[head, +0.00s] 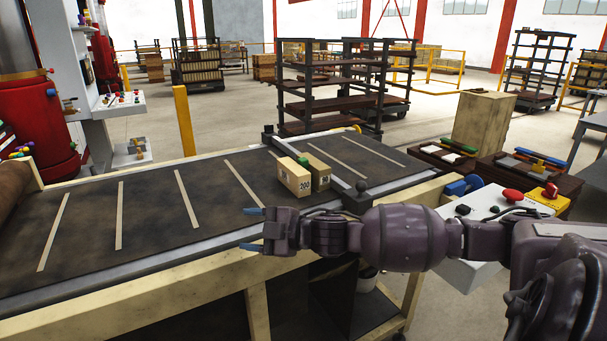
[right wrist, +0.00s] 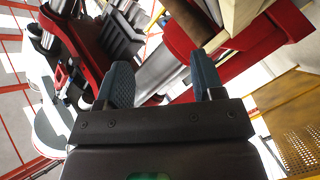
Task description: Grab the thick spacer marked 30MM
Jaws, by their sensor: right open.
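Two pale wooden blocks stand side by side on the dark bench top (head: 150,215) in the head view. The nearer block (head: 293,177) reads 200. The other block (head: 319,172), just right of and behind it, has a short mark too small to read surely. I cannot make out a 30MM mark on anything. A small green piece (head: 303,160) shows at the blocks' top. My right gripper (head: 252,229) is open and empty at the bench's front edge, left of and nearer than the blocks. Its two blue-grey fingers are spread in the right wrist view (right wrist: 163,75). My left gripper is not in view.
A metal bar with a dark knob (head: 361,187) crosses the bench right of the blocks. A control box with a red button (head: 513,195) stands at right. Dark crates (head: 520,172) and a tall wooden box (head: 483,122) are behind. The bench's left half is clear.

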